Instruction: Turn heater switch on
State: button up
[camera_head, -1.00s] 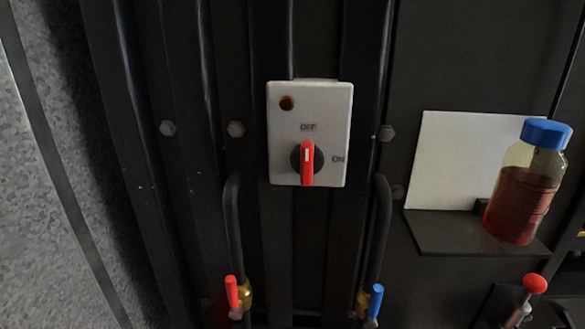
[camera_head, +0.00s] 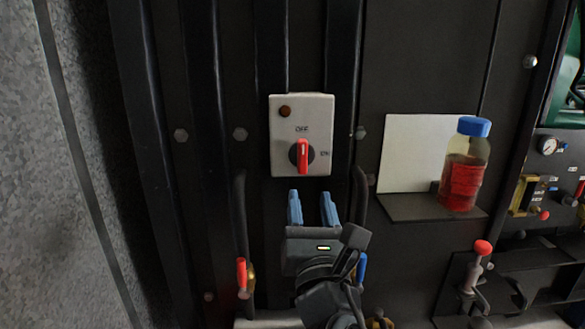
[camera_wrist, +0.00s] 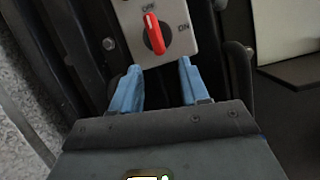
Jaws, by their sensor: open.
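The heater switch is a red rotary knob (camera_head: 303,156) on a pale grey box (camera_head: 316,110) fixed to the dark panel. The knob stands upright, its white mark toward OFF; ON is printed to its right. A dark brown round lamp (camera_head: 285,111) sits at the box's upper left. My gripper (camera_head: 313,196) is open and empty just below the box, its two blue fingers pointing up, apart from the knob. In the wrist view the red knob (camera_wrist: 154,35) is ahead of and between the fingertips (camera_wrist: 159,69).
Hoses run down both sides below the box, with a red-handled valve (camera_head: 242,273) and a blue-handled valve (camera_head: 361,267). To the right, a bottle of red liquid (camera_head: 464,178) stands on a small shelf (camera_head: 405,208). A red-knobbed lever (camera_head: 482,250) is lower right.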

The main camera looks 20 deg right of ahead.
aim_at(303, 154)
jog(key=shift+n+h, duration=0.5)
jog(key=shift+n, duration=0.2)
jog(key=w+r, duration=0.2)
jog(key=w+d+r+p, duration=0.1)
jog(key=w+r, duration=0.1)
jog(key=w, duration=0.1)
jog(key=w+d+r, duration=0.1)
jog(key=w+r, duration=0.1)
jog(key=shift+w+p, duration=0.3)
jog(key=shift+w, duration=0.05)
grip_shut()
